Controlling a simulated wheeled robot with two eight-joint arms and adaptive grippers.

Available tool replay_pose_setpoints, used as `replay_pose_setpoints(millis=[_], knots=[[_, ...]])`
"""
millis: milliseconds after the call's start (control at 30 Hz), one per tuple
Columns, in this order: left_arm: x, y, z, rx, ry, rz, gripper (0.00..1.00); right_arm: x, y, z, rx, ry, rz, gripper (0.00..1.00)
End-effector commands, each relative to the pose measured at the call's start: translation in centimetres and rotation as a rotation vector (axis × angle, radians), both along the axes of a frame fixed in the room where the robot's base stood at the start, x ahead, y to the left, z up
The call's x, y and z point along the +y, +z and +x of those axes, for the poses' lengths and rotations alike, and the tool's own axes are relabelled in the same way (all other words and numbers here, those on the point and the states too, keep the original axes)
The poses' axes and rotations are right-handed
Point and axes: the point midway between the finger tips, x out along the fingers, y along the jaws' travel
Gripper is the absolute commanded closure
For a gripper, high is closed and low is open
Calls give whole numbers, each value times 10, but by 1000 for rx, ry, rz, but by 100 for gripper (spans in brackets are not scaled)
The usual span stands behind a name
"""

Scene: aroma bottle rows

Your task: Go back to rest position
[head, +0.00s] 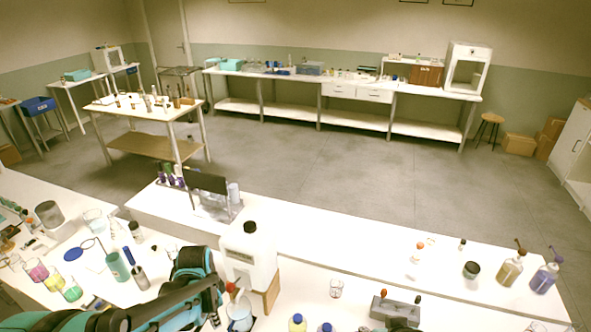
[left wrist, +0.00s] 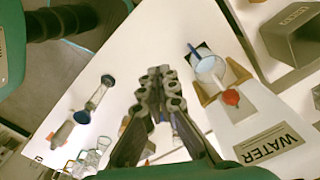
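My left arm reaches in from the lower left of the head view, and its bulky teal and black wrist covers its fingers there. In the left wrist view my left gripper (left wrist: 163,78) has its two dark fingers brought together at the tips, with nothing seen between them. It is above the white bench, with glassware to its left and a white jug labelled WATER (left wrist: 262,148) to its right. The jug, with a black cap, stands right of my left wrist in the head view (head: 249,254). My right gripper cannot be made out.
A beaker (head: 240,312) stands near the jug. Bottles and coloured beakers (head: 72,290) crowd the bench at left. Bare bench (head: 350,250) lies between; open floor lies beyond.

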Motion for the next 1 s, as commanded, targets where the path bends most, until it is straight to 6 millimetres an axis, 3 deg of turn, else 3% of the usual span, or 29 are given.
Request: replay_pose_setpoints(millis=[367, 567, 767, 1000], knots=[[-6, 0, -9, -77, 106, 2, 100, 0, -27, 0, 0, 0, 0, 60], [-11, -1, -19, -149, 205, -5, 100, 0, -52, 0, 0, 0, 0, 60], [-19, -9, -38, -260, 354, -33, 100, 0, -89, 0, 0, 0, 0, 60], [-32, -39, -74, -451, 626, -139, 100, 0, -154, 0, 0, 0, 0, 60]])
